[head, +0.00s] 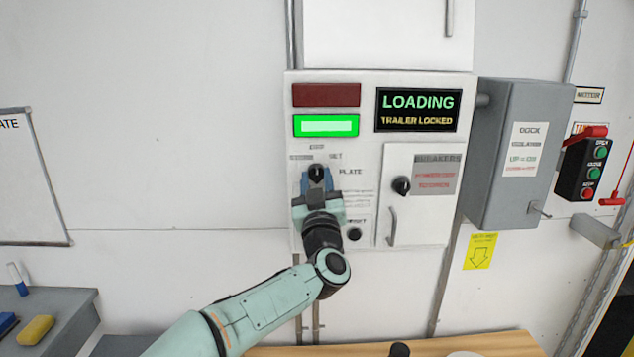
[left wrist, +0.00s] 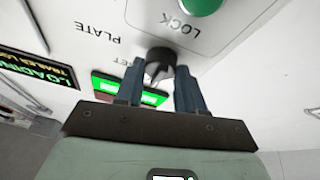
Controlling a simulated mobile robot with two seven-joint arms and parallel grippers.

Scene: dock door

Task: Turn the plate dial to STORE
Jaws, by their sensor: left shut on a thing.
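The plate dial (head: 317,171) is a black knob on the white control panel (head: 366,220), left of the printed word PLATE. Small labels sit above and beside it, too small to read surely in the head view. My left gripper (head: 317,184) reaches up to the dial from below. In the left wrist view, the dial (left wrist: 160,63) sits between the two blue-grey fingers of my left gripper (left wrist: 160,88), which is shut on it. I cannot tell which label the dial points at. My right gripper is not in view.
The panel display (head: 417,110) reads LOADING and TRAILER LOCKED, and a green lamp (head: 326,126) is lit below a dark red one (head: 326,95). A breaker door with a black knob (head: 401,186) is to the right. A grey isolation box (head: 515,155) juts out beyond it. A wooden tabletop (head: 490,345) lies below.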

